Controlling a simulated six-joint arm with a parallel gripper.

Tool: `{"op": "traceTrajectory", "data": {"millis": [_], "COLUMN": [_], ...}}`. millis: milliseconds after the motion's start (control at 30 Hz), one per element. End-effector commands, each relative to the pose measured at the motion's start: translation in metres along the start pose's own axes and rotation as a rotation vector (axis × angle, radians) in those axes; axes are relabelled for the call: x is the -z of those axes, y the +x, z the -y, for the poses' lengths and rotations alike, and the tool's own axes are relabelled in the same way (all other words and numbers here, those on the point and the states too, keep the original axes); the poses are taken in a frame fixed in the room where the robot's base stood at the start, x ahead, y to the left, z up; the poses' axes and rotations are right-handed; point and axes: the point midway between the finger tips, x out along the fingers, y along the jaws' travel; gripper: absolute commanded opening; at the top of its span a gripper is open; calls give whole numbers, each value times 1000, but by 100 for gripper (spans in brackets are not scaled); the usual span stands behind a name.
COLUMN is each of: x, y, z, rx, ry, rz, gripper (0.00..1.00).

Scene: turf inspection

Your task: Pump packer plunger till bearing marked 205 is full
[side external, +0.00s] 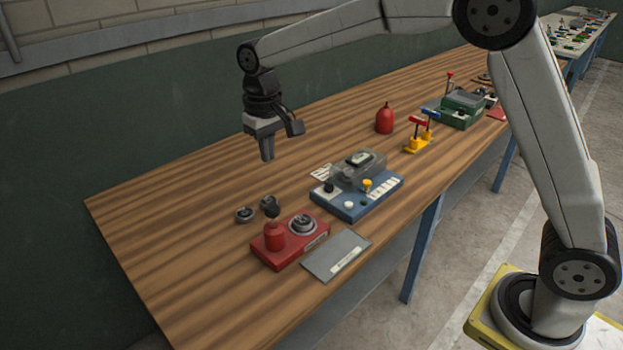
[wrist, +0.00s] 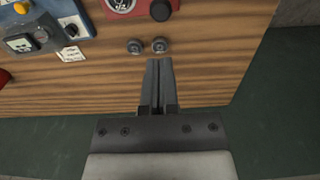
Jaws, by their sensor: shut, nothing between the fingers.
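A red packer (side external: 318,238) sits near the front of the wooden bench, with a red cylinder topped by a black plunger knob (side external: 269,203). The knob also shows at the top of the wrist view (wrist: 161,10). A ring-shaped bearing (side external: 302,223) sits on the packer. Two loose bearings lie side by side on the bench in the wrist view, a left one (wrist: 135,47) and a right one (wrist: 160,45). No 205 marking is readable. My gripper (side external: 267,158) is shut and empty, above the bench behind the packer; its tips (wrist: 159,62) show below the loose bearings.
A grey labelled plate (side external: 336,255) lies right of the packer. A blue device (side external: 350,207) with knobs stands behind it. A red bottle (side external: 384,121), a yellow stand (side external: 418,145) and a green box (side external: 460,115) stand farther along. The bench's left end is clear.

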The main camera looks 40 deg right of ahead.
Motion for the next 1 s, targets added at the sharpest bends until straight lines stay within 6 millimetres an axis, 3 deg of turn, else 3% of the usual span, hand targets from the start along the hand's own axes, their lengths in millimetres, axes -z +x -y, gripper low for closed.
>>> {"op": "traceTrajectory", "data": {"millis": [600, 800, 1000], "x": [0, 0, 0], "y": [92, 109, 114], "z": [0, 0, 0], "rx": [0, 0, 0], "ry": [0, 0, 0], "rz": [3, 2, 0], "gripper": [0, 0, 0]}}
